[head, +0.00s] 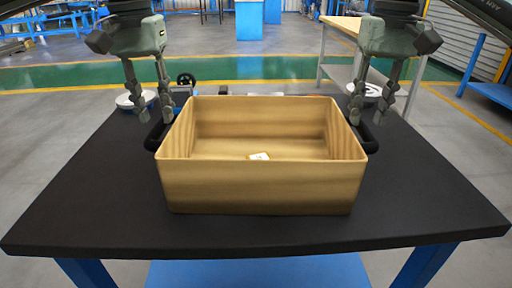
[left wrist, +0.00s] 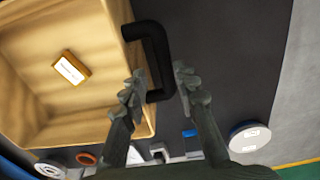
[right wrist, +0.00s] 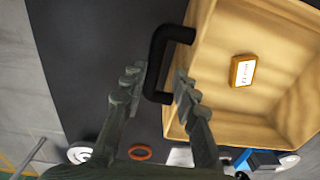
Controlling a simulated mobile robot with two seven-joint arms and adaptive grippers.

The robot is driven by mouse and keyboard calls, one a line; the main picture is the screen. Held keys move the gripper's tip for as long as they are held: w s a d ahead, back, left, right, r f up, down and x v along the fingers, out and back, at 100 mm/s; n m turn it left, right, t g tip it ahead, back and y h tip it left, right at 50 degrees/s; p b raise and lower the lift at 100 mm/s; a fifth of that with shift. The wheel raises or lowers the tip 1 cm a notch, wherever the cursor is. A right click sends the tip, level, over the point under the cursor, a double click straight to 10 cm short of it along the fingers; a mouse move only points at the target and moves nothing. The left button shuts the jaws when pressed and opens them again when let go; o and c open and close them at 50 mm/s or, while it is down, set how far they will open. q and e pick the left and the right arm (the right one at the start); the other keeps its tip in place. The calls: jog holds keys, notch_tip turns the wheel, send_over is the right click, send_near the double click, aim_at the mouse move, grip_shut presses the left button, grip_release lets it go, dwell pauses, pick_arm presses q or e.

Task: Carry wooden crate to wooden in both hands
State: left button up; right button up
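The wooden crate (head: 262,187) stands on the black-topped table, open at the top. It has a black handle on its left side (left wrist: 160,60) and one on its right side (right wrist: 157,65). A small orange box with a white label (left wrist: 70,68) lies inside; it also shows in the right wrist view (right wrist: 243,70). My left gripper (head: 156,119) is open, with its fingers on either side of the left handle and gaps visible. My right gripper (head: 367,120) is open in the same way at the right handle. Whether either touches its handle I cannot tell.
The black tabletop (head: 430,200) is clear in front of and beside the crate. Behind it lie an orange ring (right wrist: 140,152), pale discs (left wrist: 248,137) and small blue parts. A wood-topped table (head: 345,25) stands at the back right, beyond open floor.

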pick_arm(q)
jog(key=shift+s+a+f, duration=0.2)
jog(key=shift+a, duration=0.15)
pick_arm(e)
jog(key=shift+d+f, duration=0.15)
jog(key=shift+d, duration=0.2)
jog(key=shift+w, duration=0.1)
pick_arm(q)
jog(key=shift+w, duration=0.15)
pick_arm(e)
jog(key=shift+f, duration=0.1)
pick_arm(q)
jog(key=shift+f, duration=0.15)
pick_arm(e)
jog(key=shift+w+f, duration=0.1)
